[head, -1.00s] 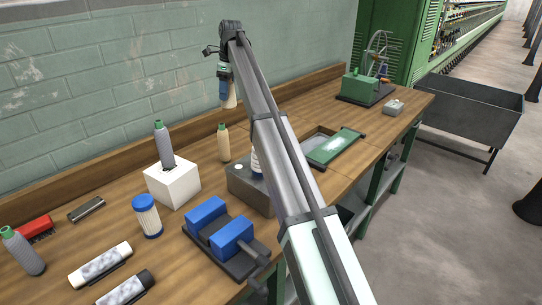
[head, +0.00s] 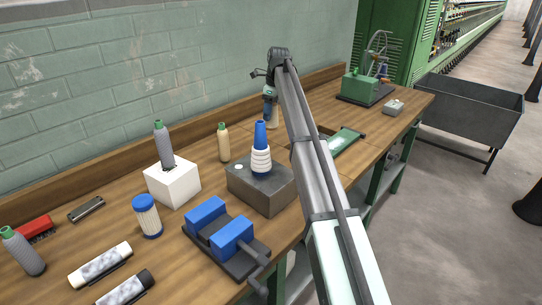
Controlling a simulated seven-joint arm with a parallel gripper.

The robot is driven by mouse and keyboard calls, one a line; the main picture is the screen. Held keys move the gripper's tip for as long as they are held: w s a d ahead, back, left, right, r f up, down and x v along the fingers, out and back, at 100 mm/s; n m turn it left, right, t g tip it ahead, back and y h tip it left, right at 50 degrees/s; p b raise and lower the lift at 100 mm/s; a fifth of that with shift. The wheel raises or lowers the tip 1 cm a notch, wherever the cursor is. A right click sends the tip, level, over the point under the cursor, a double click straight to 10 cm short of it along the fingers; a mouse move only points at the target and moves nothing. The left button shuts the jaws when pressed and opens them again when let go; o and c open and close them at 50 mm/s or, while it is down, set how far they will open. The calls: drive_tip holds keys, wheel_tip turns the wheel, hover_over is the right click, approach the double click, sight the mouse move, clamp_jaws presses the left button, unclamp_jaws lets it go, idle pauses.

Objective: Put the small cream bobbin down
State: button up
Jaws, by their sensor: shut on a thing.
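My gripper (head: 268,106) is at the back of the bench, left of my arm. It is shut on the small cream bobbin (head: 272,121) and holds it upright, with the upper part hidden by the fingers. I cannot tell whether the bobbin's base touches the bench top. Another cream bobbin with a green top (head: 223,144) stands on the wooden bench (head: 190,227) to the left of the gripper.
A grey block (head: 275,198) bears a white ribbed bobbin with a blue top (head: 261,160), in front of my gripper. A white block (head: 175,188) with a grey bobbin (head: 163,145) and a blue vise (head: 220,233) stand left.

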wheel_tip(320, 180, down, 12)
drive_tip(key=shift+f, duration=0.15)
idle(0.6)
drive_tip(key=shift+f, duration=0.1)
drive_tip(key=o, duration=1.1)
drive_tip(key=shift+o, duration=0.2)
drive_tip(key=r, duration=0.4)
drive_tip(key=d+r, duration=0.1)
drive_tip(key=r, duration=0.7)
drive_tip(key=shift+s+d, duration=0.35)
